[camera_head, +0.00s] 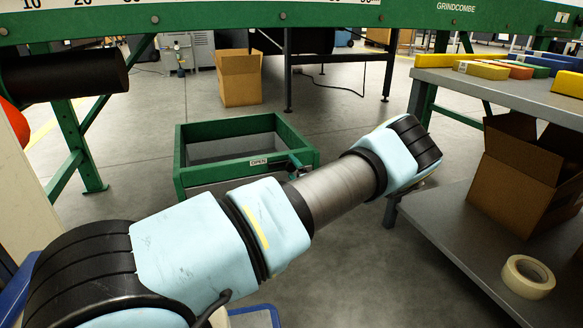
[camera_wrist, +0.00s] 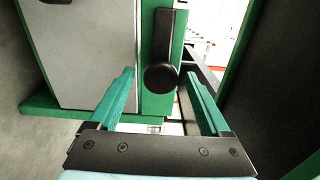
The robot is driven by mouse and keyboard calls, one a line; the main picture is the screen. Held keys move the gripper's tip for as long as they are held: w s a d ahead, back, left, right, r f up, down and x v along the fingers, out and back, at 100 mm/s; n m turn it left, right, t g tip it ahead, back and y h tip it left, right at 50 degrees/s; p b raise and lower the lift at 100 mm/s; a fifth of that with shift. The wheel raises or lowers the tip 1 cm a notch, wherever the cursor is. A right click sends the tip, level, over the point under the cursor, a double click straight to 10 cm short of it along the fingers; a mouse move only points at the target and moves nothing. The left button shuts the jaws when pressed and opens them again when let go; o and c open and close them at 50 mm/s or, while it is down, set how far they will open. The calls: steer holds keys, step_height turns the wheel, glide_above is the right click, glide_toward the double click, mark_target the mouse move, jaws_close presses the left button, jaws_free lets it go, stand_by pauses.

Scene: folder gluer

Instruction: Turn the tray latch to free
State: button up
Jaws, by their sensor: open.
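The green tray (camera_head: 195,181) stands low beyond my arm in the head view, with a white OPEN label (camera_head: 258,162) on its near rim. A small dark part at the tray's near right corner looks like the latch (camera_head: 298,167); my arm partly covers that area. In the wrist view a black lever with a round end, which I take as the latch (camera_wrist: 163,45), lies on a green upright face. My gripper (camera_wrist: 160,74) is open, its two teal fingers on either side of the lever's round end. Contact cannot be told. The head view does not clearly show my gripper.
A grey bench (camera_head: 480,88) at the right holds coloured blocks, with a cardboard box (camera_head: 520,175) and a tape roll (camera_head: 528,276) on its lower shelf. A green machine beam (camera_head: 350,12) crosses above. Another cardboard box (camera_head: 239,82) stands behind the tray on open floor.

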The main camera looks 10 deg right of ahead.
steer(key=s+d+p, duration=0.1)
steer(key=s+p, duration=0.2)
steer(key=s, duration=0.6)
steer(key=shift+s, duration=0.2)
steer(key=a+r+n+g+p, duration=0.4)
steer(key=a+r+n+g, duration=0.5)
steer(key=a, duration=0.3)
steer(key=s+a+r+n+g+h+p, duration=0.1)
steer(key=s+a+r+n+g+p, duration=0.2)
steer(key=s+a+r, duration=0.7)
steer(key=s+a+r+n+g+h+p, duration=0.1)
steer(key=s+a+r+n+g, duration=0.4)
steer(key=s+r, duration=0.55)
step_height(320, 180, up, 36)
steer(key=s+m+p, duration=0.1)
steer(key=p, duration=3.7)
steer(key=shift+s+a+t, duration=0.35)
steer(key=shift+a+t, duration=0.05)
steer(key=shift+f, duration=0.1)
